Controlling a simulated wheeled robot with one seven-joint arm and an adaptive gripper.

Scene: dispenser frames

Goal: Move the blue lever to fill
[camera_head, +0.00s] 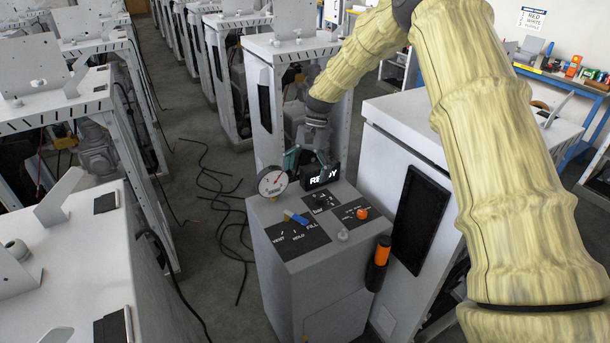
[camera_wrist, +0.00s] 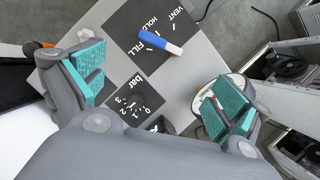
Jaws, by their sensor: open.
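The blue lever (camera_head: 297,217) sits on a dark panel on top of the grey dispenser (camera_head: 273,270). My gripper (camera_head: 308,163) is above the back part of the dispenser, behind the lever in the head view. Its teal-padded fingers are wide apart and empty in the wrist view (camera_wrist: 157,92). The lever lies beyond the gap between the fingers, touching neither.
A round gauge (camera_head: 272,181) and a READY display (camera_head: 321,176) stand at the dispenser's back edge, close to my gripper. An orange knob (camera_head: 362,214) and an orange-black handle (camera_head: 381,251) are to the right. Tall cabinets flank the dispenser. Cables (camera_head: 222,200) lie on the floor at left.

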